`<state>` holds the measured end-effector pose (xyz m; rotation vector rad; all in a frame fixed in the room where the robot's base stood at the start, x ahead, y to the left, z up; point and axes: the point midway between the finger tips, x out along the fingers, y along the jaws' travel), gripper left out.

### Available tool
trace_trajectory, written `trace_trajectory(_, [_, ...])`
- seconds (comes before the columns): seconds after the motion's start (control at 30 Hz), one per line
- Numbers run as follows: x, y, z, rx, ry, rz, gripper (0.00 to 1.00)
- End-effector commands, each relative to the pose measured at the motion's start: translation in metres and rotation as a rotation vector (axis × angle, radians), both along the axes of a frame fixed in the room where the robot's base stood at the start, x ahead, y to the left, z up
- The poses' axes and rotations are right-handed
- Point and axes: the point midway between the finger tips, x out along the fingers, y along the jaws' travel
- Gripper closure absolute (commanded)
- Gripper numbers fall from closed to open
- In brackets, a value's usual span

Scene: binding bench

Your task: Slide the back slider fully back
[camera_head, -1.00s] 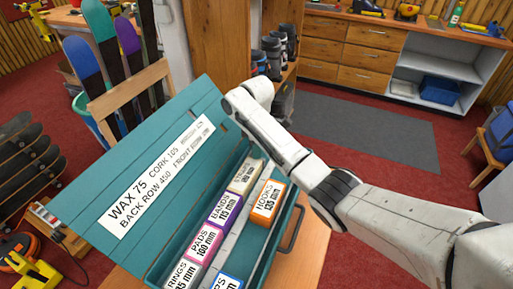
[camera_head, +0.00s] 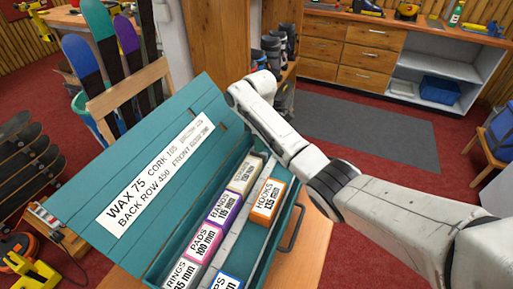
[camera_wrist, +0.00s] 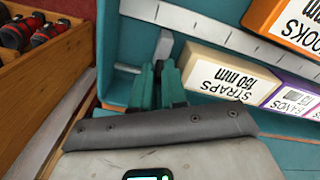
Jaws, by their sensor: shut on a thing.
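The open teal box (camera_head: 262,270) stands on a wooden bench, its lid (camera_head: 80,205) tilted back with a printed label. The box also fills the upper part of the wrist view (camera_wrist: 125,52). In the wrist view, a small grey slider (camera_wrist: 163,45) stands at the box's end, beside the cream STRAPS carton (camera_wrist: 215,75). My gripper (camera_wrist: 159,74) has its teal fingers close together at the slider's near end, shut on it. The contact is partly hidden by the fingers. In the head view, my arm reaches over the box's far end, and my fingertips are hidden.
In the box, the purple BANDS carton (camera_head: 223,208), PADS carton (camera_head: 203,243) and RINGS carton (camera_head: 183,273) line the back row. The orange HOOKS carton (camera_head: 267,203) is in front of a grey ruler-like divider. A wooden drawer (camera_wrist: 40,65) is beside the box's end.

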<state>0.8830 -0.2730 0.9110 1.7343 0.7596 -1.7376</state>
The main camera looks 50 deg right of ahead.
Motion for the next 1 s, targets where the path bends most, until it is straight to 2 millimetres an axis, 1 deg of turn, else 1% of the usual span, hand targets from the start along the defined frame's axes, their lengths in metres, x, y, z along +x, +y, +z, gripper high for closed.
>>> trace_trajectory(0.03, [0.004,-0.009,-0.002,-0.003,-0.003,-0.002,1.0])
trace_trajectory(0.1, [0.007,-0.017,-0.002,-0.003,-0.002,-0.002,1.0])
trace_trajectory(0.2, [0.01,-0.026,-0.001,-0.002,-0.002,-0.001,1.0])
trace_trajectory(0.3, [0.011,-0.029,0.0,-0.002,-0.002,-0.001,1.0])
trace_trajectory(0.57, [0.011,-0.03,0.001,-0.003,-0.004,-0.002,1.0])
trace_trajectory(0.6, [0.011,-0.03,0.001,-0.003,-0.005,-0.002,0.84])
trace_trajectory(0.8, [0.011,-0.029,0.001,-0.002,-0.004,-0.001,0.65])
trace_trajectory(0.83, [0.011,-0.029,0.001,-0.001,-0.003,-0.001,0.62])
trace_trajectory(1.0, [0.011,-0.029,0.0,-0.001,-0.002,0.0,0.62])
